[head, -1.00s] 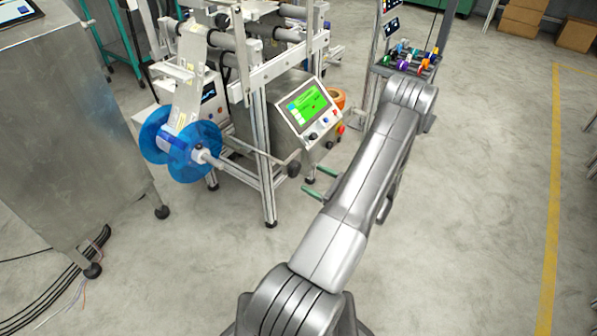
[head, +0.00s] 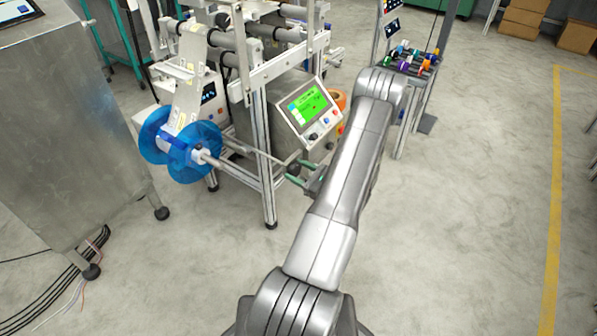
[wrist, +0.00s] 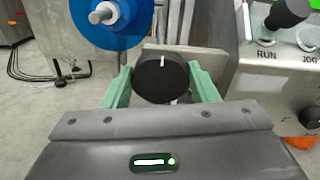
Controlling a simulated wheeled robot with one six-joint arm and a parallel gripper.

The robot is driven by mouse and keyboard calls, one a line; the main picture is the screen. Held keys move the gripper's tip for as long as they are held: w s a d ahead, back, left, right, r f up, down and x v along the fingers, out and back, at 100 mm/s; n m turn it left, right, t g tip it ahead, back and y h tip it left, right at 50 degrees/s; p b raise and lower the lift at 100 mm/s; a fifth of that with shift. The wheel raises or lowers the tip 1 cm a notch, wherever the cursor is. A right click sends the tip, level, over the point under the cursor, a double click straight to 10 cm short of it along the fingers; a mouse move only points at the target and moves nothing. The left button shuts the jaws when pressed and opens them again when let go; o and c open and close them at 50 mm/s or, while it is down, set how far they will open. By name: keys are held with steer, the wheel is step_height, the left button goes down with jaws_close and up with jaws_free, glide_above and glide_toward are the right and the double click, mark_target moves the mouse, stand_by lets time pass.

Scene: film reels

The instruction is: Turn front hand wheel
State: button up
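The front hand wheel (wrist: 161,82) is a black round knob with a white mark at its top, in the middle of the wrist view. In the head view the hand wheel (head: 294,169) sits at the machine's front right corner. My gripper (wrist: 160,72) has two green fingers, one on each side of the wheel. They look open, with very narrow gaps; contact is hard to tell. In the head view my gripper (head: 291,172) reaches the wheel from the right, partly hidden by my arm.
A control panel with a green screen (head: 308,104) stands just above and right of the wheel. A blue reel (head: 193,163) on a shaft is to the left. A steel cabinet (head: 70,130) stands far left. Open floor (head: 470,220) lies to the right.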

steer(key=shift+f+n+b, duration=0.1)
steer(key=shift+n+b, duration=0.3)
steer(key=shift+b, duration=0.15)
steer(key=shift+c, duration=0.3)
steer(key=shift+n+b, duration=0.3)
steer(key=shift+b, duration=0.05)
steer(key=n+b, duration=0.3)
steer(key=shift+f+b, duration=0.2)
steer(key=shift+b, duration=0.1)
steer(key=n+b, duration=0.3)
steer(key=shift+s+r+n+b, duration=0.1)
steer(key=shift+r+n+b, duration=0.05)
steer(key=shift+n+b, duration=0.85)
steer(key=o, duration=1)
steer(key=shift+c, duration=0.2)
steer(key=shift+r, duration=0.1)
